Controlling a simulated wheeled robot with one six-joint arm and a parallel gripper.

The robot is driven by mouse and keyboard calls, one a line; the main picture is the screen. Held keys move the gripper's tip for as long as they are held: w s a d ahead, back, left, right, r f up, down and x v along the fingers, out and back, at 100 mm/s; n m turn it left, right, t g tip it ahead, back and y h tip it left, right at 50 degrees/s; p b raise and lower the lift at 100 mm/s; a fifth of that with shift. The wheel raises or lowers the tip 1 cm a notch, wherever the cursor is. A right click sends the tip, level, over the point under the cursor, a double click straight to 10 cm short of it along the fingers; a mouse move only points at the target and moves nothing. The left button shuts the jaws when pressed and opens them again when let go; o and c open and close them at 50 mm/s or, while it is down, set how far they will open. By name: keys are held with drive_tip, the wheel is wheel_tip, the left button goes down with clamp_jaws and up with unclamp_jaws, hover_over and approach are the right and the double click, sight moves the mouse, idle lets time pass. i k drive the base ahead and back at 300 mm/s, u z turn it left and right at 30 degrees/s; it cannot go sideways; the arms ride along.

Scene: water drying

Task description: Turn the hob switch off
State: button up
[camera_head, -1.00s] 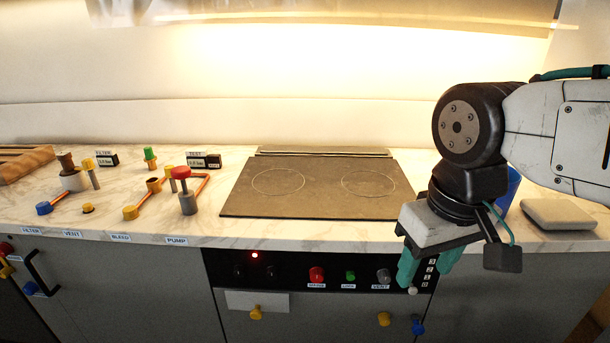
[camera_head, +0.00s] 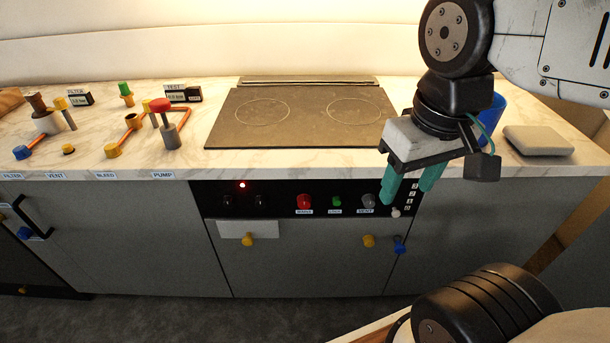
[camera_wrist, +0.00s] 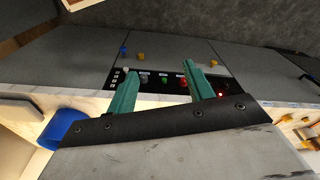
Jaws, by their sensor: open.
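The hob (camera_head: 300,117) is a dark plate with two ring marks, set in the marble worktop. Below it a black control panel (camera_head: 275,202) holds two dark switches, the left one (camera_head: 227,202) and the right one (camera_head: 260,202), with a lit red light (camera_head: 242,184) above them. It is too small to tell how each switch is set. My gripper (camera_head: 408,186) has teal fingers, open and empty, pointing down in front of the panel's right end. In the wrist view the fingers (camera_wrist: 156,82) stand apart, with the panel's knobs between and beyond them.
The panel also carries a red knob (camera_head: 304,202), a green knob (camera_head: 337,201) and a grey knob (camera_head: 368,201). A white knob (camera_head: 396,212) sits below the fingers. Yellow (camera_head: 369,241) and blue (camera_head: 400,245) knobs stick out lower. A blue cup (camera_head: 491,115) stands behind my gripper.

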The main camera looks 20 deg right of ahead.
sight(304, 200)
drive_tip(key=u, duration=2.35)
drive_tip(key=k, duration=0.7)
drive_tip(key=z, duration=2.35)
